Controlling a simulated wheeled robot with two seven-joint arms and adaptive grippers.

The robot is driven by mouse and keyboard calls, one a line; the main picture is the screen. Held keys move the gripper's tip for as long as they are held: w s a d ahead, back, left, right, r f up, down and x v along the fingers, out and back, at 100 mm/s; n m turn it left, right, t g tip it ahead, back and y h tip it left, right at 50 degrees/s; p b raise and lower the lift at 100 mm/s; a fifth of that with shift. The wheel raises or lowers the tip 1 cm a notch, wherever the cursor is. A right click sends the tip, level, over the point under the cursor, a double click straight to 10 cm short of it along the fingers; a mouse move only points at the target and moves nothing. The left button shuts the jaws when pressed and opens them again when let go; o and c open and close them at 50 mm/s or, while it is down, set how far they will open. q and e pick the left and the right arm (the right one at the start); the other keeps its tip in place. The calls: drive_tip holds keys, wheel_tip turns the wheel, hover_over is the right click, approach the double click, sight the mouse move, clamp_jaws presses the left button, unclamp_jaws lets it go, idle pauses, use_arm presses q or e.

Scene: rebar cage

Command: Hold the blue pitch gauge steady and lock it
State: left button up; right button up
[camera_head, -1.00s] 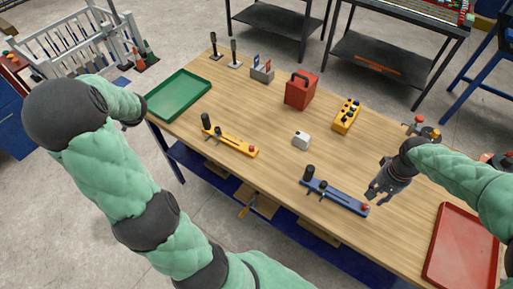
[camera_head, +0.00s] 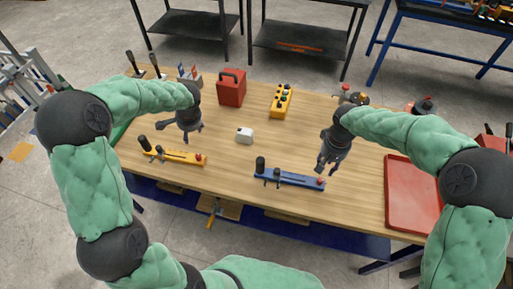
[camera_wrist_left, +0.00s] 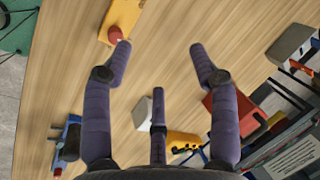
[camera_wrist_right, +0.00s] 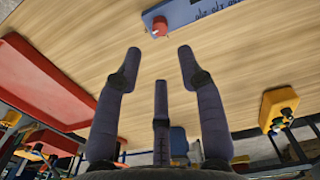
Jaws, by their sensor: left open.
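The blue pitch gauge (camera_head: 288,178) lies flat near the front edge of the wooden table. It has a black knob at its left end, small black parts along it and a red knob at its right end. My right gripper (camera_head: 326,168) is open and empty, above and beside the red-knob end. The gauge's red-knob end (camera_wrist_right: 178,17) shows at the top of the right wrist view, beyond my fingertips. My left gripper (camera_head: 188,134) is open and empty above the table, behind the yellow gauge (camera_head: 175,157). The blue gauge shows partly at the lower left of the left wrist view (camera_wrist_left: 70,138).
A small white block (camera_head: 244,135) stands between my grippers. A red box (camera_head: 231,88) and a yellow button box (camera_head: 281,100) stand farther back. A red tray (camera_head: 412,222) lies at the right. A green tray (camera_head: 121,130) is partly hidden at the left.

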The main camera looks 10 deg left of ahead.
use_arm(q)
drive_tip(key=d+m+g+h, duration=0.1)
drive_tip(key=d+m+h, duration=0.1)
drive_tip(key=d, duration=1.2)
drive_tip(key=m+g+h, duration=0.1)
drive_tip(key=m, duration=0.1)
hover_over(261, 165)
drive_tip(key=w, duration=0.2)
drive_tip(key=shift+a+r, duration=0.15)
drive_tip(key=shift+a, duration=0.3)
drive_tip(key=shift+s+d, duration=0.15)
drive_tip(key=shift+d, duration=0.05)
wheel_tip(261, 165, down, 11)
drive_tip(key=shift+r, duration=0.1)
